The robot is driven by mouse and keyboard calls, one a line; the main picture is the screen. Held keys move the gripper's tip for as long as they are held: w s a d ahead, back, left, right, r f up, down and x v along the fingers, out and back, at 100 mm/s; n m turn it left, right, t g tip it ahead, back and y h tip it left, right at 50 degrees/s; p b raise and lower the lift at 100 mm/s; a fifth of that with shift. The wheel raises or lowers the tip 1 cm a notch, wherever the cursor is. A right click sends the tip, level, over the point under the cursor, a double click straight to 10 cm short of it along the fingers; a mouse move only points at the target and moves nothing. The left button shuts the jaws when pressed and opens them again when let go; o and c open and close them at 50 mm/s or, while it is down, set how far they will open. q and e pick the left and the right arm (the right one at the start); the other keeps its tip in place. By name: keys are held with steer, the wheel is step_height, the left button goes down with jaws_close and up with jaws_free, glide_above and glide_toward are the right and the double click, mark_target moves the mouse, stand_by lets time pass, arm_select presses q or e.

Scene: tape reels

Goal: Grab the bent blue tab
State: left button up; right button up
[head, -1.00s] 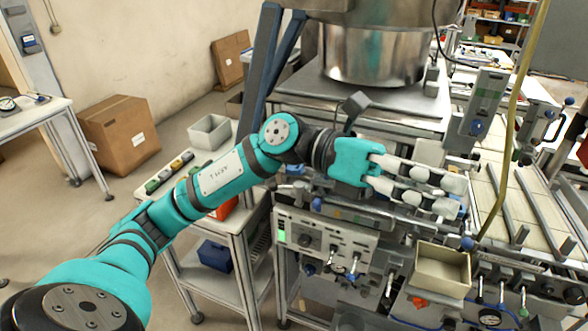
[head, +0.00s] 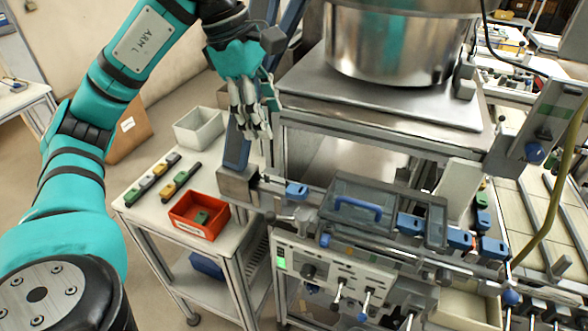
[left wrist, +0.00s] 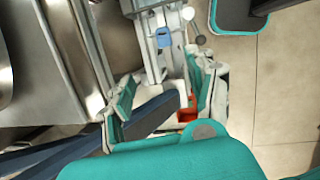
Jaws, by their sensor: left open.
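Several small blue tabs show along the rail of the machine in the head view. One blue tab (head: 297,190) sits alone at the left end of the rail; a blue piece also shows at the top of the left wrist view (left wrist: 163,37). Others (head: 410,224) (head: 460,238) (head: 492,247) sit to the right. I cannot tell which tab is bent. My left gripper (head: 255,128) is open and empty, pointing down above and to the left of the lone tab, apart from it. Its fingers are spread in the left wrist view (left wrist: 165,98). My right gripper is not in view.
A clear dark-edged case with a blue handle (head: 358,208) lies over the rail's middle. A side table at left holds a red bin (head: 184,222), a grey-white bin (head: 200,127) and strips with coloured pieces (head: 154,181). A steel bowl (head: 398,45) stands behind.

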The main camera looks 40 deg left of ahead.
arm_select(q)
glide_toward(297, 189)
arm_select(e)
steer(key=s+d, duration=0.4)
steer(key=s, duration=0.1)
arm_select(q)
steer(key=p+x, duration=0.1)
steer(key=x, duration=0.2)
steer(key=shift+f, duration=0.35)
steer(key=p+x, duration=0.2)
steer(key=x, duration=0.2)
steer(key=shift+w+d+f, duration=0.1)
steer(key=shift+f, duration=0.35)
steer(key=shift+d, duration=0.1)
steer(key=c, duration=0.8)
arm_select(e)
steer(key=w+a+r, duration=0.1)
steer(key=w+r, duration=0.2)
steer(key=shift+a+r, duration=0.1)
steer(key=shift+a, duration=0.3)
